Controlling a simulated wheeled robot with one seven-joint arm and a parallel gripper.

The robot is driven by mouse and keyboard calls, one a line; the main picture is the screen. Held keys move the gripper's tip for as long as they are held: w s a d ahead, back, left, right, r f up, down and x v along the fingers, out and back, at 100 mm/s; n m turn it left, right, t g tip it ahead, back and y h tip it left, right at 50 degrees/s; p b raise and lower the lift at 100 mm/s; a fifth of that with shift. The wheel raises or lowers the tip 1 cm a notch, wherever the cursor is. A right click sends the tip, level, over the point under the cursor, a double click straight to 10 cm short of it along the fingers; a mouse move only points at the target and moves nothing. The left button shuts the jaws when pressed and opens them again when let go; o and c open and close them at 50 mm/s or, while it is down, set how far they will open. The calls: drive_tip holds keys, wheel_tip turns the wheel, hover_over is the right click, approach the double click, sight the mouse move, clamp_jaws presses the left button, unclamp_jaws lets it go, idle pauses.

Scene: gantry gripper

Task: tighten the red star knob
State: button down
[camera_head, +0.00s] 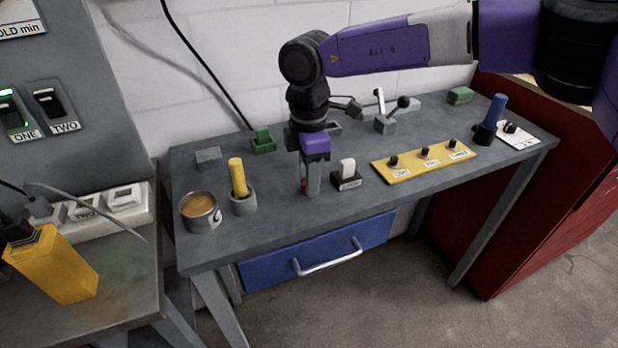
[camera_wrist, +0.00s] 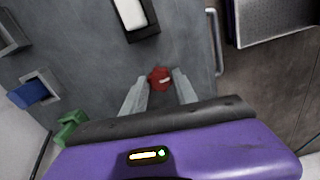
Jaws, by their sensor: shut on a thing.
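The red star knob (camera_wrist: 160,78) sits low at the tabletop, with a small pale mark on its top. In the wrist view it lies between the tips of my gripper (camera_wrist: 158,84). In the head view my gripper (camera_head: 310,188) points straight down over the table and is shut on the knob. Only a sliver of the red knob (camera_head: 303,187) shows there beside the finger; the rest is hidden.
A white rocker switch (camera_head: 347,170) stands just right of my gripper. A yellow panel (camera_head: 398,174) with several black knobs lies further right. A grey cup with a yellow handle (camera_head: 238,178) and a mug (camera_head: 200,211) stand left. Bare tabletop lies in front.

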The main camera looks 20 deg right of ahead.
drive_tip(key=shift+r+m, duration=0.1)
drive_tip(key=shift+m, duration=0.5)
drive_tip(key=c, duration=1)
unclamp_jaws()
drive_tip(key=shift+o, duration=0.2)
wheel_tip(320, 180, up, 8)
drive_tip(key=shift+f, duration=0.15)
